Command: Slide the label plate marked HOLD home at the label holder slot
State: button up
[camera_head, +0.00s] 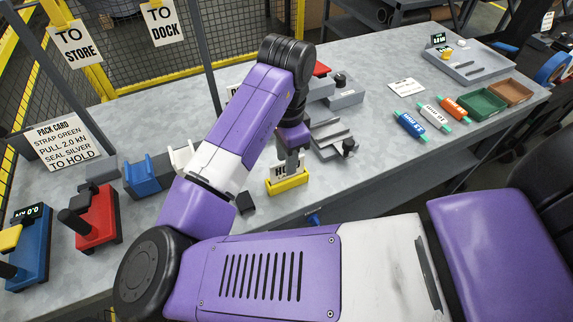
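A white label plate (279,172) stands upright at the yellow label holder (289,185), near the bench's front edge in the middle of the view. Only the start of its dark lettering shows, an "H". My gripper (292,167) points down from above, and its finger covers the right part of the plate. The gripper appears shut on the plate. The plate's lower edge is down at the holder, but I cannot tell how deep it sits in the slot.
A small black block (245,203) lies left of the holder. A grey fixture with a black knob (333,139) stands close on the right. A pack card (64,145) reading "TO HOLD" stands at the left. Blue (142,176) and red (97,217) devices line the left side.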

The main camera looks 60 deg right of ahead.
jog(key=shift+r, duration=2.15)
